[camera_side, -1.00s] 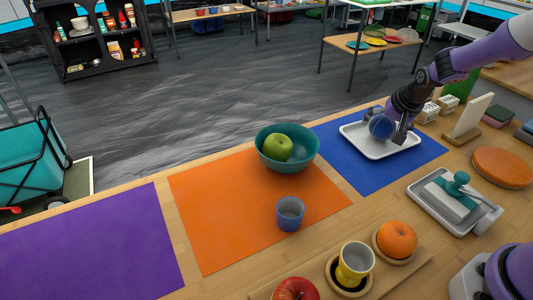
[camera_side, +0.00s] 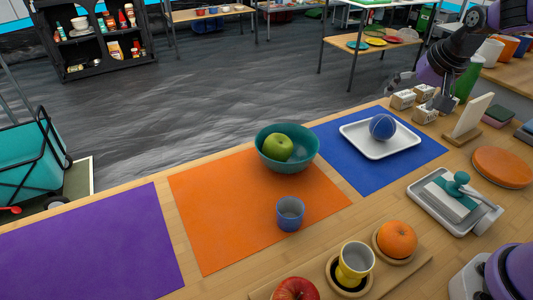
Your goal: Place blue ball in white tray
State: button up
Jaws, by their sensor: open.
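The blue ball (camera_side: 382,127) rests in the white tray (camera_side: 368,150), which lies on the blue mat (camera_side: 345,168) at the back right of the counter. The ball has a pale stripe and shows fully. My gripper (camera_side: 418,92) is raised behind and to the right of the tray, apart from the ball, near some small patterned boxes. It is open and empty.
A teal bowl (camera_side: 263,148) with a green apple (camera_side: 278,148) stands on the orange mat (camera_side: 230,215), beside a blue cup (camera_side: 290,214). Small patterned boxes (camera_side: 403,99) and an upright cream board (camera_side: 472,116) stand right of the tray. The purple mat (camera_side: 100,250) is bare.

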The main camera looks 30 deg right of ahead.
jog(key=s+a+r+n+y, duration=0.1)
jog(key=s+a+r+n, duration=0.2)
jog(key=s+a+n, duration=0.5)
jog(key=s+a, duration=0.3)
jog(key=s, duration=0.2)
jog(key=shift+s+a+r+t, duration=0.2)
jog(key=shift+a+r+t, duration=0.05)
jog(key=shift+r+t, duration=0.05)
